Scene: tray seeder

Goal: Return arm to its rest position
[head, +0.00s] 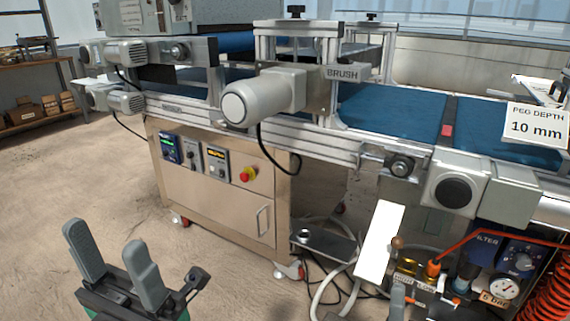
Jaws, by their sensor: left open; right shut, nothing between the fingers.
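My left gripper (104,236) is at the lower left, over the bare floor. Its two grey fingers point up and stand wide apart, with nothing between them. What looks like a fingertip of my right gripper (397,301) shows at the bottom edge, right of centre, in front of the air fittings. It is shut and empty; most of it is cut off by the frame. The tray seeder's conveyor (390,113) with its blue belt runs across the scene, beyond both grippers.
A steel cabinet (225,205) with a red stop button stands under the conveyor. A white plate (380,243) stands upright near the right gripper. An air filter, gauge (504,287) and coiled red hose (549,297) crowd the lower right. Floor around the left gripper is clear.

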